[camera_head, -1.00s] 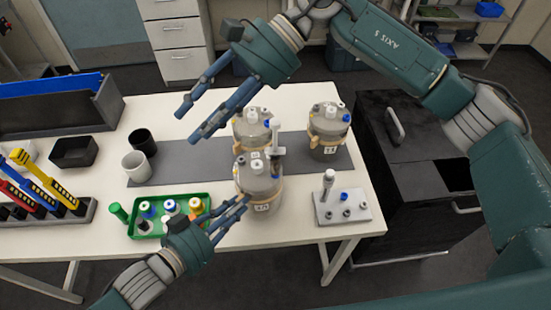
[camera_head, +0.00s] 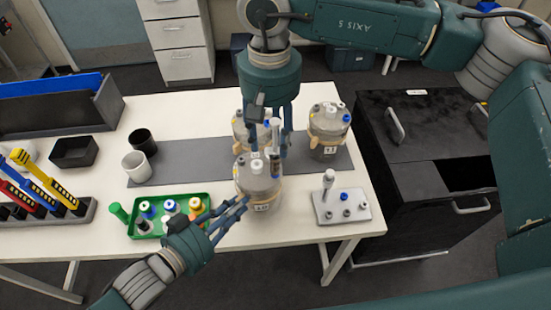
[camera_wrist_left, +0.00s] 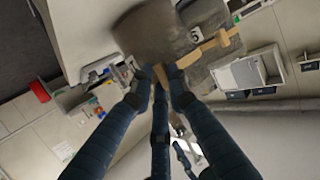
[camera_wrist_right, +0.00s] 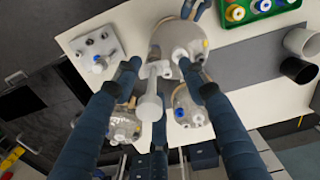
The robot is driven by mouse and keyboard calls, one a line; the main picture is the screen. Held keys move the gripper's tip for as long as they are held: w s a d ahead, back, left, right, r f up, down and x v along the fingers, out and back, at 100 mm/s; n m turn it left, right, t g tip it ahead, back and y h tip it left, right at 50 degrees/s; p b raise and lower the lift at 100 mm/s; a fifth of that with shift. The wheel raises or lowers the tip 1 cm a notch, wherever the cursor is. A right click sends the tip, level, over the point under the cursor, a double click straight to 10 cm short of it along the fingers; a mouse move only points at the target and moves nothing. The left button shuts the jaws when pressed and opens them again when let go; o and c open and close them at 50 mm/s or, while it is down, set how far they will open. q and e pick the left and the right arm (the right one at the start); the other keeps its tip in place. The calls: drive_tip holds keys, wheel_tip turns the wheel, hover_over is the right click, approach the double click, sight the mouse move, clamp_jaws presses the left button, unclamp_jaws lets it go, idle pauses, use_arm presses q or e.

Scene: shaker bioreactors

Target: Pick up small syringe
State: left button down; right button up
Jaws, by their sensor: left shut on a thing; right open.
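The small syringe (camera_head: 276,138) stands upright on top of the front bioreactor (camera_head: 262,186), with a pale top and dark lower body. In the right wrist view the pale syringe (camera_wrist_right: 149,105) shows end-on between my fingers. My right gripper (camera_head: 269,146) is open, pointing down, with fingers on either side of the syringe; contact cannot be made out. My left gripper (camera_head: 241,204) is shut on the tan strap piece at the front bioreactor's near-left side. The tan piece (camera_wrist_left: 160,76) shows at its fingertips in the left wrist view.
Two more bioreactors stand behind, one at right (camera_head: 328,132) and one partly hidden (camera_head: 246,128). A metal block (camera_head: 342,211) with a pale upright part stands at right. A green tray (camera_head: 142,232) with bottles is at left. Cups (camera_head: 138,166) stand farther left.

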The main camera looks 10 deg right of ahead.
sight(275, 150)
drive_tip(key=f, duration=0.3)
drive_tip(key=d+f, duration=0.1)
drive_tip(key=shift+s+f, duration=0.25)
drive_tip(key=shift+s, duration=0.15)
drive_tip(key=shift+a+f, duration=0.1)
drive_tip(key=shift+f, duration=0.3)
clamp_jaws()
